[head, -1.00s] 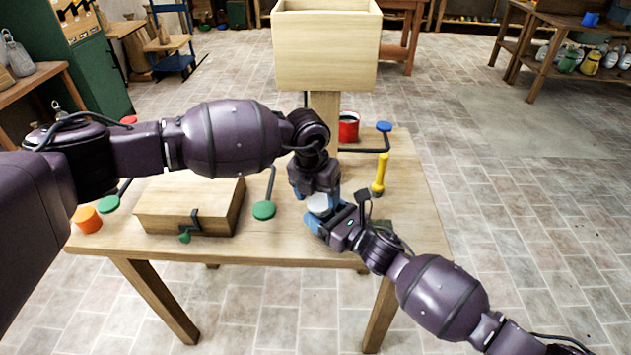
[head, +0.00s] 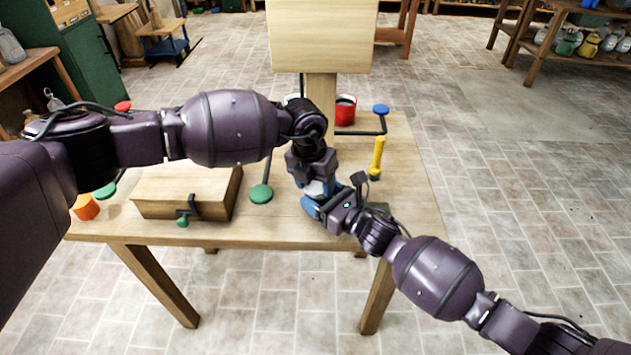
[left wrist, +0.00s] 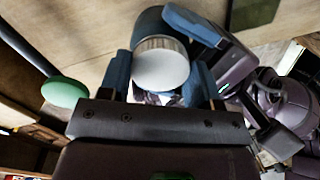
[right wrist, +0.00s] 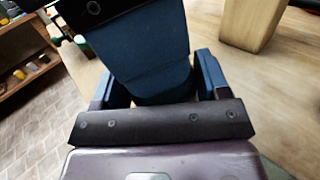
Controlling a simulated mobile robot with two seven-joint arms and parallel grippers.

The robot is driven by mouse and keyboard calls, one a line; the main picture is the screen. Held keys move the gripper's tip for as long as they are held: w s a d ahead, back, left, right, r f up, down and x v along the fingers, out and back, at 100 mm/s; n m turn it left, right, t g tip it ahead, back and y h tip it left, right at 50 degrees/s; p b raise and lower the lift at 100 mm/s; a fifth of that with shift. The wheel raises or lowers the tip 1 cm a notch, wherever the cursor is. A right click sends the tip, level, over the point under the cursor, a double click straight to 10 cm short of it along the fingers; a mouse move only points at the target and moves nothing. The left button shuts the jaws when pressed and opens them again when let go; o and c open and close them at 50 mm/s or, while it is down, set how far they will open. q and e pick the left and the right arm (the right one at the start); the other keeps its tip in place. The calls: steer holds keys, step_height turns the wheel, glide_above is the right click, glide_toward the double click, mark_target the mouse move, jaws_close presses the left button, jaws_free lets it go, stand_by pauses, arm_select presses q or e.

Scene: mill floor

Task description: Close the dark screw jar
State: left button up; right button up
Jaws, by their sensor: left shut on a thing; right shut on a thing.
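The pale lid (left wrist: 161,66), with a ridged metallic rim, sits between the fingers of my left gripper (head: 316,181) in the left wrist view. The left gripper is shut on it from above; it shows as a small pale patch in the head view (head: 319,188). My right gripper (head: 322,202) is just below and to the right, shut on the dark jar. The jar's body is almost wholly hidden by the blue fingers; a dark strip (right wrist: 165,98) shows between them in the right wrist view. I cannot tell how tightly the lid sits on the jar.
A wooden box (head: 183,195) with a green-knobbed latch stands left on the table (head: 280,230). A green-ended crank (head: 261,193), an orange cup (head: 86,207), a yellow handle (head: 376,156), a red can (head: 345,111) and a blue-ended crank (head: 381,110) surround the grippers.

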arm_select(q)
steer(key=m, duration=0.6)
steer(key=o, duration=1)
steer(key=shift+s+a+r, duration=0.1)
steer(key=shift+a+r, duration=0.05)
steer(key=shift+r, duration=1)
steer(key=shift+a+r, duration=0.15)
steer(key=shift+r, duration=0.95)
steer(key=shift+c, duration=0.2)
